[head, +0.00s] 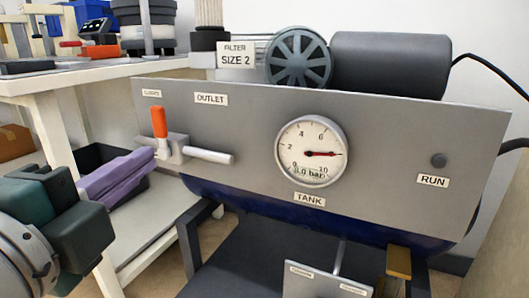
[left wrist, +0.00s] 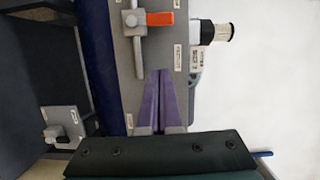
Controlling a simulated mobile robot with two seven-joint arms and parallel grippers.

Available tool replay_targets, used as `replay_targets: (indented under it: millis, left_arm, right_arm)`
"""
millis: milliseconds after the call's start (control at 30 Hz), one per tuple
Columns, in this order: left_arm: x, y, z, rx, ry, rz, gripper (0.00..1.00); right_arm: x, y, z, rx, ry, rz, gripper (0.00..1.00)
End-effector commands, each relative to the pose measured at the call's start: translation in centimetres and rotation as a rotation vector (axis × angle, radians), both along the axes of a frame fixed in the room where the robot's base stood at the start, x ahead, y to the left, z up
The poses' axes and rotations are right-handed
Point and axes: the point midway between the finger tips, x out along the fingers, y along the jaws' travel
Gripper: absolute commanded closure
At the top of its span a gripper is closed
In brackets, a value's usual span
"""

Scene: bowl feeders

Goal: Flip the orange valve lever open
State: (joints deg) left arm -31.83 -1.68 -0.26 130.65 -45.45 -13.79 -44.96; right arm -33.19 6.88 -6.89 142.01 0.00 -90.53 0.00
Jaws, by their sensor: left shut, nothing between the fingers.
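The orange valve lever (head: 160,122) stands upright on a grey valve with a pipe (head: 208,155), at the left of the grey panel below the OUTLET label. In the left wrist view the lever (left wrist: 160,18) lies sideways across the valve, beyond my fingertips. My left gripper (head: 152,158) has purple fingers, shut together with nothing between them. Its tips are just left of the valve body and below the lever in the head view; I cannot tell whether they touch the valve. The fingers also show in the left wrist view (left wrist: 160,74). My right gripper is not in view.
The grey panel (head: 390,190) carries a round pressure gauge (head: 311,152) and a RUN button (head: 438,160). A dark blue tank (head: 290,215) sits below it. A white table (head: 110,72) with equipment stands at left. A small labelled plate (head: 315,280) is at the bottom.

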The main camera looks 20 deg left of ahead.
Motion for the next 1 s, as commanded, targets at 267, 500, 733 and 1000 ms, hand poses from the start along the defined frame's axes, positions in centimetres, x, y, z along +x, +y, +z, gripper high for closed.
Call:
replay_targets:
  millis: [267, 500, 733, 1000]
  left_arm:
    - [0.1, -0.3, 0.1, 0.039, -0.017, -0.016, 1.0]
    - [0.6, -0.3, 0.0, 0.036, -0.016, -0.017, 1.0]
    - [3.9, 0.3, 0.1, 0.038, -0.022, -0.019, 1.0]
    - [9.3, 1.2, -0.1, 0.037, -0.019, -0.016, 1.0]
  right_arm:
    - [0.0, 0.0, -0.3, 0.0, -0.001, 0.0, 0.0]
    - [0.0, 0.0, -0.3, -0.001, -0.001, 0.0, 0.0]
    - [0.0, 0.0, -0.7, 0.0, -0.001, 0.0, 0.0]
    - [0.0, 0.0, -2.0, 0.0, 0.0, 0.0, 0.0]
